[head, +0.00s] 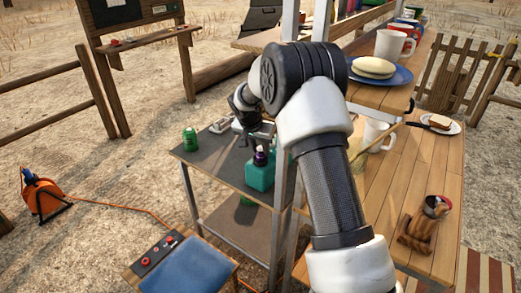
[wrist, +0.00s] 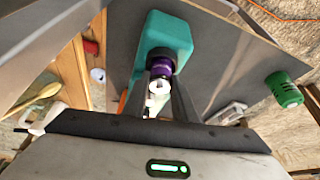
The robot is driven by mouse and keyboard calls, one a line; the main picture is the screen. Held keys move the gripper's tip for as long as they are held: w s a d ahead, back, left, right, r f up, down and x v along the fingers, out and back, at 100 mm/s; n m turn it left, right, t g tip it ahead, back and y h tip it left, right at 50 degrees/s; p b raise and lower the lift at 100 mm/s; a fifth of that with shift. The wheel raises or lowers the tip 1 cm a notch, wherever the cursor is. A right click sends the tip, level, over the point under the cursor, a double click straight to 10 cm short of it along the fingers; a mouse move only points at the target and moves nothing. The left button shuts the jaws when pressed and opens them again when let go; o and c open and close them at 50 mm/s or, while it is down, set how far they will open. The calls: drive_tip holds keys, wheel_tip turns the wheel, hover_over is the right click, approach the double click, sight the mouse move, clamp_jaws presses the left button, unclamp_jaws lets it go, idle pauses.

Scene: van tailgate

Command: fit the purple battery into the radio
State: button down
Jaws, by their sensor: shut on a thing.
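The teal radio (head: 260,178) stands on the dark top of a small metal shelf; it also shows in the wrist view (wrist: 168,33). A dark round opening shows on its near side in the wrist view. The purple battery (wrist: 161,70) is lined up with this opening and meets or overlaps its rim; I cannot tell how deep it sits. In the head view the battery (head: 261,157) shows at the radio's top. My gripper (wrist: 162,98) is shut on the battery, with one finger on each side. My arm hides part of the gripper in the head view.
A green cylinder (head: 190,138) stands at the shelf's left, apart from the radio. A pale flat object (head: 220,125) lies behind. The wooden counter (head: 400,190) to the right holds a mug, plates and a small wooden holder. Bare shelf top lies left of the radio.

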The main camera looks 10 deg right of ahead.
idle(0.3)
drive_tip(key=c, duration=1.4)
unclamp_jaws()
drive_tip(key=shift+o, duration=0.2)
drive_tip(key=v, duration=1.7)
drive_tip(key=shift+r+p, duration=0.2)
drive_tip(key=shift+p, duration=0.25)
drive_tip(key=shift+s+a, duration=0.2)
